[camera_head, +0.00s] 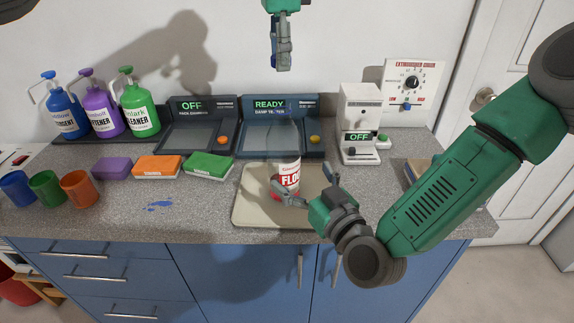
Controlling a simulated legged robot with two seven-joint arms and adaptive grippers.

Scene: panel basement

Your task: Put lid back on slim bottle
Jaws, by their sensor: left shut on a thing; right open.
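My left gripper (281,66) hangs at the top centre, well above the counter and pointing down. It is shut on a small, dark blue thing (273,56), mostly hidden by the fingers. I cannot tell if that is the lid.
Several cups and sponges, including a green sponge (208,165), stand left of the tray. A white machine (361,120) is at the right. A blue spill (158,205) marks the counter.

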